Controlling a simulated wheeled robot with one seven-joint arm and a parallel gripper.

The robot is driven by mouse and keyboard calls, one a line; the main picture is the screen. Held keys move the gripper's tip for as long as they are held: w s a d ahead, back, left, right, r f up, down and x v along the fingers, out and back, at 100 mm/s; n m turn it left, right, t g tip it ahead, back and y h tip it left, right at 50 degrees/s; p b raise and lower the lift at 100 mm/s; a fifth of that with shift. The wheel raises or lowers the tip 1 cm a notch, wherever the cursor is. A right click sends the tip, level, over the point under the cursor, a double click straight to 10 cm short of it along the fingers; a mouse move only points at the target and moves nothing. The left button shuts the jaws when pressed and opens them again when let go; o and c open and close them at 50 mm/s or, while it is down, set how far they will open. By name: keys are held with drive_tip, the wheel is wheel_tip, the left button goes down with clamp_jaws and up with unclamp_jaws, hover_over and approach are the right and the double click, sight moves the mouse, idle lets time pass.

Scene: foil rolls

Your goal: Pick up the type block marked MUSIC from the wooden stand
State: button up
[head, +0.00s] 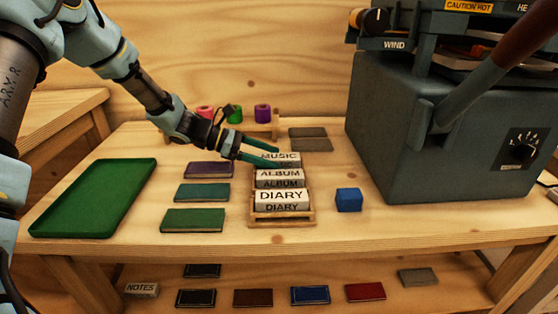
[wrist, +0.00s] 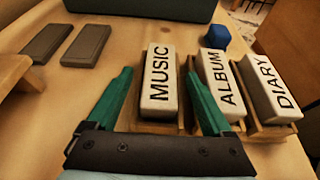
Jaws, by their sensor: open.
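The MUSIC type block (wrist: 158,85) is a pale block with black letters in the wooden stand. It is the rearmost block in the head view (head: 279,156). The ALBUM block (wrist: 222,85) and the DIARY block (wrist: 268,90) stand in the same wooden stand (head: 283,221), in front of it in the head view. My gripper (wrist: 157,85) is open, with its green fingers on either side of the MUSIC block in the wrist view. One finger lies between MUSIC and ALBUM. In the head view my gripper (head: 262,155) partly covers the MUSIC block. I cannot tell whether the fingers touch it.
A green tray (head: 95,198) and several notebooks (head: 202,192) lie to the left. A blue cube (head: 348,199) and a large grey press (head: 440,130) stand to the right. Foil rolls (head: 262,114) sit on a rack behind. Two grey slabs (wrist: 84,46) lie beyond the stand.

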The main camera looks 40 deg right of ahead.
drive_tip(key=shift+s+d+f, duration=0.3)
drive_tip(key=shift+s+d, duration=0.1)
drive_tip(key=shift+d, duration=0.1)
drive_tip(key=shift+c, duration=0.2)
clamp_jaws()
idle(0.3)
